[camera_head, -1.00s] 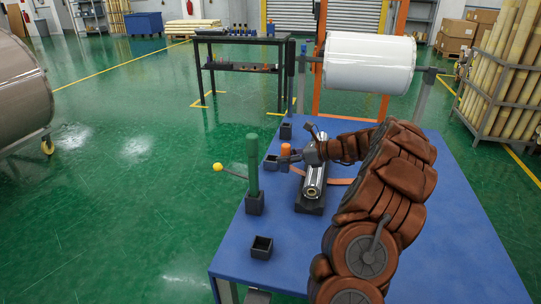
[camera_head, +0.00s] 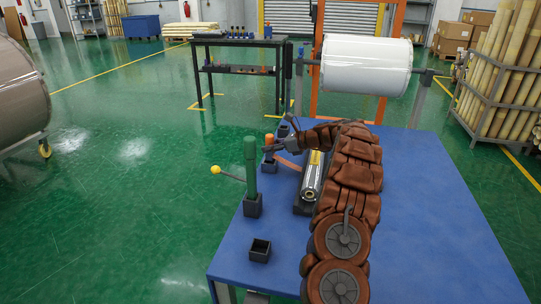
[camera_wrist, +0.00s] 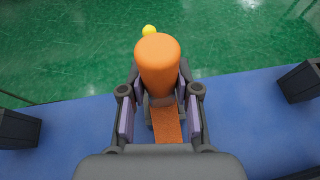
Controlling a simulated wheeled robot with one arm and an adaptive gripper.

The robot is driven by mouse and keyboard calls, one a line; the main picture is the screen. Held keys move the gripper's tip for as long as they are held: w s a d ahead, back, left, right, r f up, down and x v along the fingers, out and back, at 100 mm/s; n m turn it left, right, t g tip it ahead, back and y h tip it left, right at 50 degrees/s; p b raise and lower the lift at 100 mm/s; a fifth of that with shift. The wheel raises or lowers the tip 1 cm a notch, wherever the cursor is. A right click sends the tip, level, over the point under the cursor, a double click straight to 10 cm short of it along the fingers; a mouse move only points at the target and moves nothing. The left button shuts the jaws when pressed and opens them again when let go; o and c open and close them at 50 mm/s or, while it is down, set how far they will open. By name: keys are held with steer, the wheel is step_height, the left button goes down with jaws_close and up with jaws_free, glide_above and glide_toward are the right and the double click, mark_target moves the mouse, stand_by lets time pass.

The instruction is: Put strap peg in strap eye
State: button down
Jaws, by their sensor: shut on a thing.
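An orange peg (camera_head: 269,140) stands upright between the fingers of my gripper (camera_head: 275,147). In the wrist view the peg (camera_wrist: 158,62) fills the space between both fingers, and my gripper (camera_wrist: 161,95) is shut on it. An orange strap (camera_head: 290,165) runs from the peg toward the wrapped roll (camera_head: 312,180); it also shows in the wrist view (camera_wrist: 167,122). A black square socket (camera_head: 269,167) is directly below the peg. The peg's lower end is hidden, so I cannot tell whether it is inside the socket.
A green peg (camera_head: 251,165) stands in a nearer black socket (camera_head: 252,206). An empty black socket (camera_head: 260,250) is at the front, another (camera_head: 284,130) at the back. A yellow ball (camera_head: 215,170) on a rod sticks out left. The blue table's right side is clear.

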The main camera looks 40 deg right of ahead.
mark_target(273, 154)
steer(key=shift+w+f, duration=0.1)
steer(key=shift+f, duration=1.7)
steer(key=shift+f, duration=0.1)
steer(key=c, duration=0.8)
jaws_free()
steer(key=shift+c, duration=0.2)
steer(key=shift+d+r, duration=0.15)
steer(key=shift+r, duration=0.1)
steer(key=v, duration=1.1)
steer(key=shift+s, duration=0.4)
steer(key=shift+d, duration=0.1)
